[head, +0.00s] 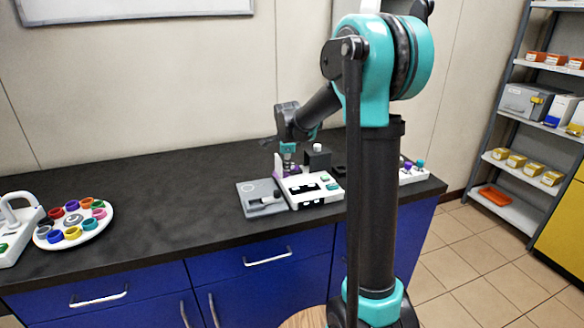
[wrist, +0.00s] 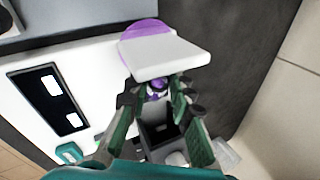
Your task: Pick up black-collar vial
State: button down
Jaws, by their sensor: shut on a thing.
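My gripper (wrist: 157,98) is shut on a small vial with a dark collar (wrist: 156,89), mostly hidden between the fingertips; a bit of purple shows there. In the head view my gripper (head: 288,163) is low over the back of a white device on the dark bench, and the vial is too small to make out. I cannot tell whether the vial is clear of its seat.
A white slab with a purple disc (wrist: 165,60) is close to the fingertips. The white device (head: 312,190) has dark windows. A grey device (head: 261,198) stands left of it, a black block (head: 317,158) behind. A round rack of coloured vials (head: 74,226) is far left; bench between is clear.

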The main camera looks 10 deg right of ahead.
aim_at(291, 166)
jog(key=shift+r, duration=0.1)
jog(key=d+r+m+t+y, duration=0.25)
jog(key=r+m, duration=0.25)
jog(key=r, duration=0.5)
jog(key=d+r+m+t+y, duration=0.2)
jog(key=r+m+y, duration=0.25)
jog(key=r, duration=0.55)
jog(key=shift+m, duration=0.35)
jog(key=f, duration=1.9)
jog(key=shift+a, duration=0.25)
jog(key=c, duration=1.6)
grip_release()
jog(key=shift+f, duration=0.1)
